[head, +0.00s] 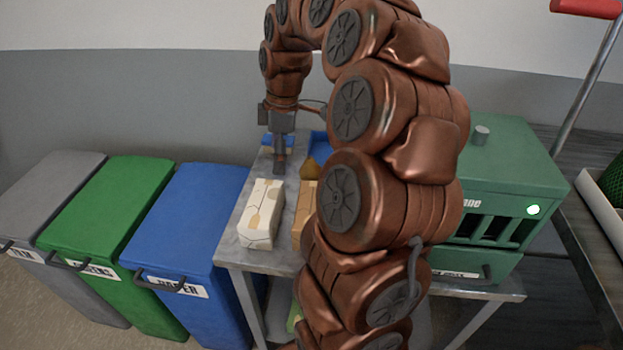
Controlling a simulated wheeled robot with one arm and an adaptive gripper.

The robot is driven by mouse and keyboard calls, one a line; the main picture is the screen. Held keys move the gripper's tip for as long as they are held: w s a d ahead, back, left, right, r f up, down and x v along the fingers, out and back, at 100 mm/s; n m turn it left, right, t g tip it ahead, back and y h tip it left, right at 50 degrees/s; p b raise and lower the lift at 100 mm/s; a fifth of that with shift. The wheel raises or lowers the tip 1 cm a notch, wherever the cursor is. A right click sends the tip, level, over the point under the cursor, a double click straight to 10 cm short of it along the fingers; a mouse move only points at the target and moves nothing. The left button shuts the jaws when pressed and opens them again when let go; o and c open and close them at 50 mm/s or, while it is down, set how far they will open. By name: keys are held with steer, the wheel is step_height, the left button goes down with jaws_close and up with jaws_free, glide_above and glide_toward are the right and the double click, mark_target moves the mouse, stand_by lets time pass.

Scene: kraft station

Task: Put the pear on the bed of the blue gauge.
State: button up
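My gripper (279,160) points down over the back part of a grey metal table. Its fingers are small and seen edge-on, so I cannot tell whether they are open or shut, or hold anything. A golden-brown rounded thing (308,169), which looks like the pear, shows just right of my gripper, partly hidden by my arm. I cannot tell whether they touch. A blue object (320,156), likely the blue gauge, stands at the back of the table behind my gripper. My arm covers much of it, and its bed is not clearly visible.
A pale box with tan patches (263,212) and a tan box (303,207) lie at the table's front. Grey (50,185), green (110,200) and blue (195,215) bins stand to the left. A green machine (510,170) stands right of my arm.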

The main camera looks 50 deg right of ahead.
steer(key=n+b, duration=0.1)
steer(key=b, duration=0.1)
glide_above(311, 172)
steer(key=w+d, duration=0.1)
steer(key=d, duration=0.1)
steer(key=shift+t, duration=0.3)
step_height(311, 172, down, 5)
steer(key=shift+w+d+r, duration=0.1)
steer(key=shift+d+r, duration=0.05)
steer(key=shift+r, duration=0.05)
steer(key=shift+d+f+p, duration=0.1)
steer(key=shift+f+p, duration=0.1)
steer(key=shift+p, duration=0.1)
steer(key=shift+w+a+f+p, duration=0.1)
steer(key=shift+a+f+p, duration=0.05)
steer(key=shift+f, duration=1.05)
steer(key=shift+w+a+f+p, duration=0.1)
steer(key=shift+a+f+p, duration=0.1)
steer(key=shift+f, duration=1)
steer(key=shift+a+f+p, duration=0.1)
steer(key=shift+f+p, duration=0.05)
steer(key=shift+f, duration=1.05)
steer(key=c, duration=1.4)
